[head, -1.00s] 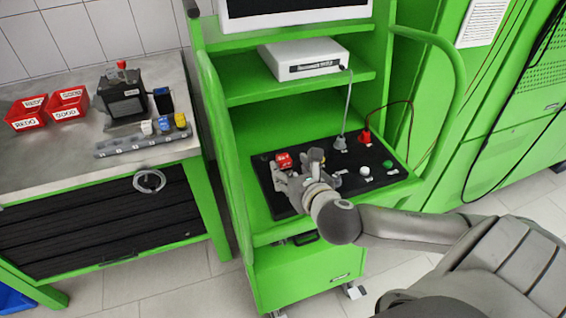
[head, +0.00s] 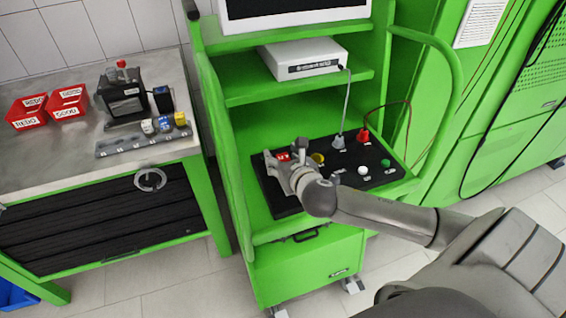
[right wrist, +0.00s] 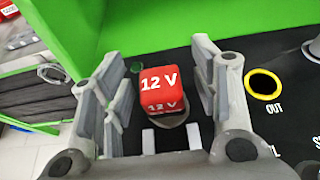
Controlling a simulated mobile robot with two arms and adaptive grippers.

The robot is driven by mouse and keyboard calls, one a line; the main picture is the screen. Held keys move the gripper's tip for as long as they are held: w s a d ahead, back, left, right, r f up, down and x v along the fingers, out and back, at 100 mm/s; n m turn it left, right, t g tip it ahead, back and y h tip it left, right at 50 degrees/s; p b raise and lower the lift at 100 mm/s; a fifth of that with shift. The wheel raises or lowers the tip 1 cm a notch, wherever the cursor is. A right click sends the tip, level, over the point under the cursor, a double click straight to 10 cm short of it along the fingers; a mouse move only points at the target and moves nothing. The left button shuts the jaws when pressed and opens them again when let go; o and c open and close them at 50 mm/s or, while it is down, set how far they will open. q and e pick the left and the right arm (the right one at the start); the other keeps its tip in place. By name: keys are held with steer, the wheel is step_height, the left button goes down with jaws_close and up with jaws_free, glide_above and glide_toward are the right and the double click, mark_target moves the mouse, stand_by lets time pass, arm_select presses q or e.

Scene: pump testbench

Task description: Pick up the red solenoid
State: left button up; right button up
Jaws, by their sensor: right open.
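The red solenoid, marked "12 V", (right wrist: 160,88) stands on the black panel and shows large in the right wrist view. In the head view only its top (head: 283,156) shows, partly hidden by my gripper. My right gripper (right wrist: 160,95) is open, with one finger on each side of the solenoid and a gap visible on both sides. In the head view the right gripper (head: 284,168) is over the left part of the panel. My left gripper is not in view.
The black panel (head: 290,207) on the green cart carries a yellow ring (head: 317,159) marked OUT, a white button (head: 363,171), a green button (head: 386,163) and grey and red plugs. A bench at left holds red bins (head: 68,106) and a rail (head: 140,142) with several solenoids.

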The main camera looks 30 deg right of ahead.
steer(key=shift+c, duration=0.8)
jaws_close()
steer(key=shift+r, duration=0.1)
steer(key=shift+r, duration=0.6)
steer(key=s+a+r+p, duration=0.6)
steer(key=s+a+r, duration=0.3)
steer(key=a+r, duration=0.1)
steer(key=shift+s+r+p, duration=0.4)
steer(key=shift+r, duration=0.45)
